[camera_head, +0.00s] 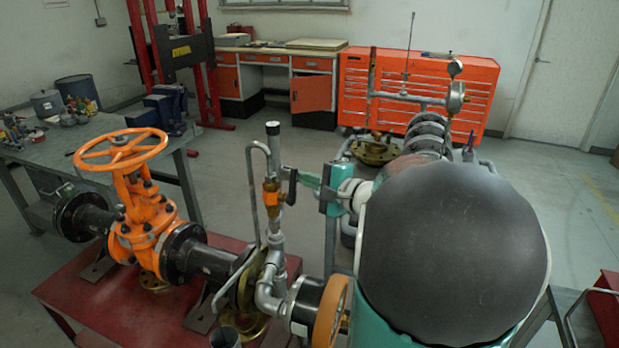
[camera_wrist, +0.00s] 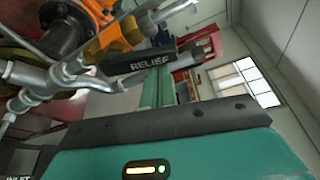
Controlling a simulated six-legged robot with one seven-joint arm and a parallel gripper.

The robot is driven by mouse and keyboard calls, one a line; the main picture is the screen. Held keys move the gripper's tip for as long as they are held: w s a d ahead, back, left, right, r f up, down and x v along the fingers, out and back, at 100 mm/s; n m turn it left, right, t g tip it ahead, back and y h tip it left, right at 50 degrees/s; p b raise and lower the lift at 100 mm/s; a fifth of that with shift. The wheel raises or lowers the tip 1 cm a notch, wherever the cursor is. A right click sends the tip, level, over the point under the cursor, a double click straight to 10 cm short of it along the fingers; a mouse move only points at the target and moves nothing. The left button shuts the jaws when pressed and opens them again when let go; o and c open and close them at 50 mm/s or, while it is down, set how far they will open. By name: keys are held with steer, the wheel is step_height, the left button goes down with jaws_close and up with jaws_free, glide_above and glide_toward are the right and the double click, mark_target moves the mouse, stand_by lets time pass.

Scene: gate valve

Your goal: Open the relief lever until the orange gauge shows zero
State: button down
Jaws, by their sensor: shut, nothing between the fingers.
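The relief lever (camera_head: 292,188) is a short black handle beside the small brass-orange relief valve (camera_head: 271,196) on the upright pipe. In the wrist view the lever (camera_wrist: 150,62) reads "RELIEF" and lies across the upper middle, just beyond the gripper. My gripper (camera_head: 305,180) is shut and empty, its teal fingers pointing left at the lever. I cannot tell whether they touch it. The orange gauge (camera_head: 331,312) sits low on the pipe, seen from its side; its dial is hidden, so I cannot read it.
An orange handwheel gate valve (camera_head: 125,150) stands left on the red bench (camera_head: 95,288). A bent grey pipe (camera_head: 254,190) rises close left of the relief valve. More piping with another gauge (camera_head: 455,97) stands behind my arm. Open floor lies behind.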

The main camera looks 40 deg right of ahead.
steer(key=shift+s+a+r, duration=0.3)
steer(key=shift+a, duration=0.25)
